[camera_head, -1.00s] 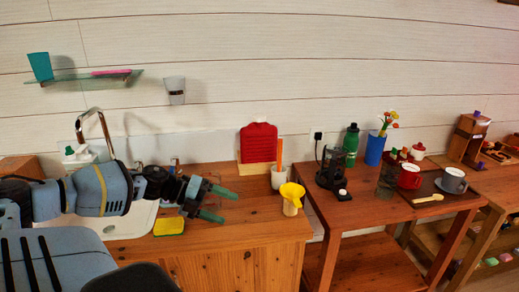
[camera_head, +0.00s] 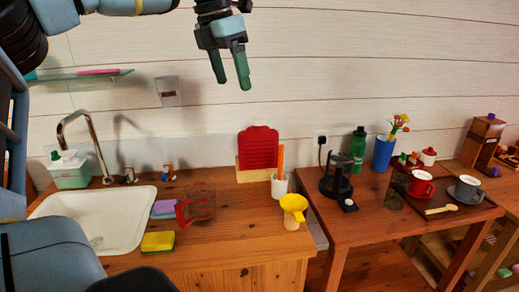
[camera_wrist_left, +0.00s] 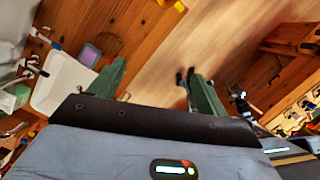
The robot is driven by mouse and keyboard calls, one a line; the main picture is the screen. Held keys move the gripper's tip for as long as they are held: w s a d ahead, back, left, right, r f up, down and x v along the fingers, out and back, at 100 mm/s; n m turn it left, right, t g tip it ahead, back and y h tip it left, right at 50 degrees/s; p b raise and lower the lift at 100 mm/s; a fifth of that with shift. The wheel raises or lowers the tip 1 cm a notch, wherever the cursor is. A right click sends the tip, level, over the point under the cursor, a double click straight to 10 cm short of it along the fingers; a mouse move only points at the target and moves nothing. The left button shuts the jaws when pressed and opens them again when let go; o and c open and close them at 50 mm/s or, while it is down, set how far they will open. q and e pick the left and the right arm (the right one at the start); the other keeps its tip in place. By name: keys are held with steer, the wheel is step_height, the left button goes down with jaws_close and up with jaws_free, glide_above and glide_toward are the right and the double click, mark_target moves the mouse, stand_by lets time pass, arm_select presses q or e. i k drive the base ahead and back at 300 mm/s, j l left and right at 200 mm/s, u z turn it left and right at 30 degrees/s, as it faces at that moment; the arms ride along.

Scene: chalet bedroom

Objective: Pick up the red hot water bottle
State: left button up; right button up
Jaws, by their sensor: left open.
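The red hot water bottle (camera_head: 258,147) stands upright in a light wooden holder (camera_head: 243,174) on the wooden counter, near the wall, in the head view. My left gripper (camera_head: 232,86) is raised high in front of the wall, above and a little left of the bottle in the picture. Its green fingers point down, apart, with nothing between them. In the left wrist view the two green fingers (camera_wrist_left: 155,82) are also apart and empty. I cannot make out the bottle there. My right gripper is not in view.
A white cup (camera_head: 279,186) with an orange handle and a yellow funnel (camera_head: 293,203) stand right of the bottle. A glass jug (camera_head: 201,202), a sponge (camera_head: 158,241) and the sink (camera_head: 112,219) lie left. The counter before the bottle is clear.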

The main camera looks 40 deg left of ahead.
mark_target(258, 145)
steer(key=i+j, duration=0.95)
steer(key=j, duration=0.25)
